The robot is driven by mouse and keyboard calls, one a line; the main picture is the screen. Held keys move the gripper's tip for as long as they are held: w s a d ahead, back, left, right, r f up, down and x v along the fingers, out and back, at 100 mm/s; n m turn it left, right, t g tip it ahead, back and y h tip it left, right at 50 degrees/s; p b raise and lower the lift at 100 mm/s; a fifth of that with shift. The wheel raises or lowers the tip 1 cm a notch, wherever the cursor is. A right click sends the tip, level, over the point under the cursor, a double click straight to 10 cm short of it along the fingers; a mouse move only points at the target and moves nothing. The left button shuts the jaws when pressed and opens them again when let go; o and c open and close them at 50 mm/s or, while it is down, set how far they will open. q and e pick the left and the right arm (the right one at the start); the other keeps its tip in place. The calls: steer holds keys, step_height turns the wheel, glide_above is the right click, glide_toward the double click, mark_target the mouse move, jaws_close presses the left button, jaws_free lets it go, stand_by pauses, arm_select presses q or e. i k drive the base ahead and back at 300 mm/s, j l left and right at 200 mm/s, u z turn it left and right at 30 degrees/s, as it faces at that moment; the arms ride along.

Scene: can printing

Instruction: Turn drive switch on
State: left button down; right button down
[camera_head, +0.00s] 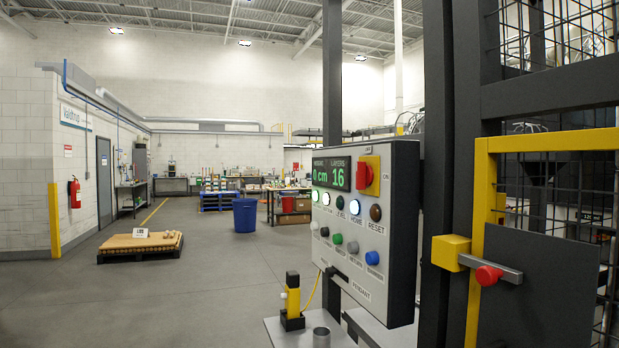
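A grey control panel (404,230) stands at the right of the middle, turned at an angle to me. A red switch handle on a yellow plate (371,162) is at its upper right, which I take to be the drive switch. An "ON" label is to the right of the handle, and a small label above the plate is too small to read. The handle's exact setting is hard to tell. Left of it a green display (331,173) reads "0 cm" and "16". Neither of my grippers is in view.
Several buttons and lamps (372,258) fill the panel below the display. A yellow-black device (292,301) stands below it on a shelf. A fence door with a yellow frame (480,200) and red-knobbed latch (489,275) is at the right. Open floor (180,300) lies left.

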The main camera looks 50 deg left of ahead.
mark_target(365, 173)
steer(key=u, duration=1.35)
